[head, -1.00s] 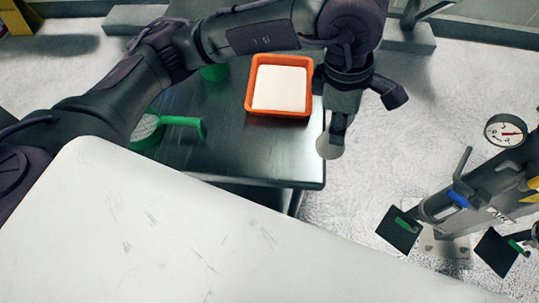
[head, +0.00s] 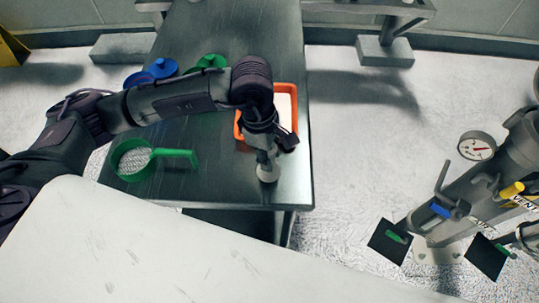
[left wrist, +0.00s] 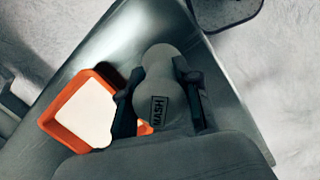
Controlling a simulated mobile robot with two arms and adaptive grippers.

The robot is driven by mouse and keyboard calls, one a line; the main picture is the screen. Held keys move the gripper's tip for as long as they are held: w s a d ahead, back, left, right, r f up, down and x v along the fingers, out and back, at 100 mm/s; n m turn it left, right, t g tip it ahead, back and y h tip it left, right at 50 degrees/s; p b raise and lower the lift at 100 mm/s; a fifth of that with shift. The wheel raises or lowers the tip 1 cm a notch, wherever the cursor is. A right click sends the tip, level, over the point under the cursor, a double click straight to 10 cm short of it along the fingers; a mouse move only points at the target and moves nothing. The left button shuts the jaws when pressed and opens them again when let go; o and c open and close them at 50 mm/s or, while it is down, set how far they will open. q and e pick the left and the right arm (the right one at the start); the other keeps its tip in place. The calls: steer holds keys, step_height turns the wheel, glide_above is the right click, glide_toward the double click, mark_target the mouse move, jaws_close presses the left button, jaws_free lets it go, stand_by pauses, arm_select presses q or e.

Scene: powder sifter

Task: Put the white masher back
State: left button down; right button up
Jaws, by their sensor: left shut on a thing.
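My left gripper (head: 266,148) points down over the near right part of the dark table (head: 235,185). My right gripper is not in view.
An orange tray (head: 299,110) with white contents is partly hidden behind my left arm. A green sieve (head: 175,154) lies to the left. A machine with a gauge (head: 477,146) stands at right.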

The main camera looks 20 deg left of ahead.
arm_select(q)
steer(key=shift+f+p, duration=0.3)
steer(key=shift+f, duration=0.65)
steer(key=shift+f+b, duration=0.35)
steer(key=shift+b, duration=0.05)
steer(key=c, duration=0.8)
jaws_free()
steer(key=shift+r, duration=0.1)
steer(key=shift+r+p, duration=0.1)
steer(key=shift+p, duration=0.2)
steer(key=r+b, duration=0.1)
steer(key=r, duration=0.2)
steer(key=a+r+b, duration=0.1)
steer(key=r, duration=0.3)
steer(key=r+b, duration=0.1)
steer(key=r, duration=0.3)
steer(key=shift+w+a, duration=0.1)
steer(key=shift+a, duration=0.2)
steer(key=shift+a+r, duration=0.1)
steer(key=shift+r, duration=0.35)
